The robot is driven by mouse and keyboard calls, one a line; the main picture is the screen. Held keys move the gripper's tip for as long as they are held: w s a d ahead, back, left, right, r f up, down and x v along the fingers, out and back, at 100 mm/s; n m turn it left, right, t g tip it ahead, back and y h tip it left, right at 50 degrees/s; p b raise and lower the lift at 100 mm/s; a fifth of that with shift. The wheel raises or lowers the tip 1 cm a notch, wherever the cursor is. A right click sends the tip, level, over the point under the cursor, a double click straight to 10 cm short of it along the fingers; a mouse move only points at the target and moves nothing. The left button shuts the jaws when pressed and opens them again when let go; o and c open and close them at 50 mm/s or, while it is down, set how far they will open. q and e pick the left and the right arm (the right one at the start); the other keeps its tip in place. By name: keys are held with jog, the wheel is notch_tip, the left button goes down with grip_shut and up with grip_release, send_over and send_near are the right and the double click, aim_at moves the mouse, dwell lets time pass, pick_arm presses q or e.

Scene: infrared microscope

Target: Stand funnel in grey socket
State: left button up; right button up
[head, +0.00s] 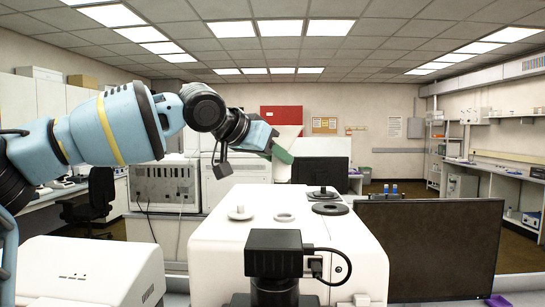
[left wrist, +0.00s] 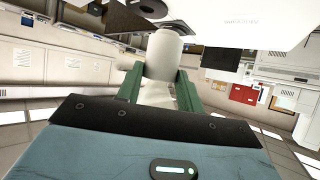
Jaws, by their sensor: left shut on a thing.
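My left gripper (head: 281,153) is above the back of the white microscope body (head: 225,240). In the left wrist view its green fingers are shut on a pale, roughly cylindrical piece (left wrist: 163,56), which seems to be the funnel. A light grey ring (head: 284,217) with an opening, possibly the grey socket, lies on the microscope top, apart from the gripper. My right gripper is not in view.
A white knobbed disc (head: 240,213) is left of the ring. A black disc (head: 330,209) and a black stepped piece (head: 323,193) are to its right and behind. A black box with a cable (head: 273,252) stands in front; a dark monitor (head: 430,248) is at right.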

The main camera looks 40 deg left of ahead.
pick_arm(q)
jog(key=shift+w+d+r, duration=0.1)
jog(key=shift+w+d, duration=0.15)
jog(key=shift+d, duration=0.05)
jog(key=shift+a, duration=0.1)
jog(key=shift+f, duration=4.1)
jog(key=shift+f, duration=0.3)
jog(key=o, duration=1.5)
jog(key=shift+c, duration=0.2)
